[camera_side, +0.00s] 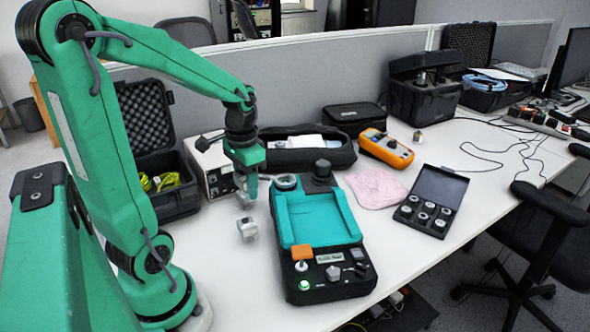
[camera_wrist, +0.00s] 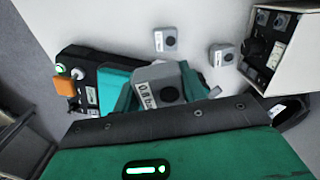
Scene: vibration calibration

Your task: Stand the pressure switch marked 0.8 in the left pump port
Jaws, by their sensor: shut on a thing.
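My gripper (camera_side: 249,186) is shut on a grey block-shaped pressure switch (camera_wrist: 150,88). In the wrist view its white label reads "0.8 b", partly cut off, and a dark round opening faces the camera. The switch is tilted in that picture, between the green fingers (camera_wrist: 160,86). The pump (camera_side: 317,233) has a black body and a teal tray; its front end also shows in the wrist view (camera_wrist: 83,73). A round grey ring fitting (camera_side: 285,182) sits at its back left corner, just right of my gripper. I cannot tell whether this is the left port.
Two other grey switches stand on the table, one nearer (camera_wrist: 165,40) and one by the white instrument box (camera_wrist: 222,54). The instrument box (camera_side: 212,165) is behind my gripper. An orange meter (camera_side: 386,150), pink cloth (camera_side: 376,188) and black fittings case (camera_side: 431,202) lie right of the pump.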

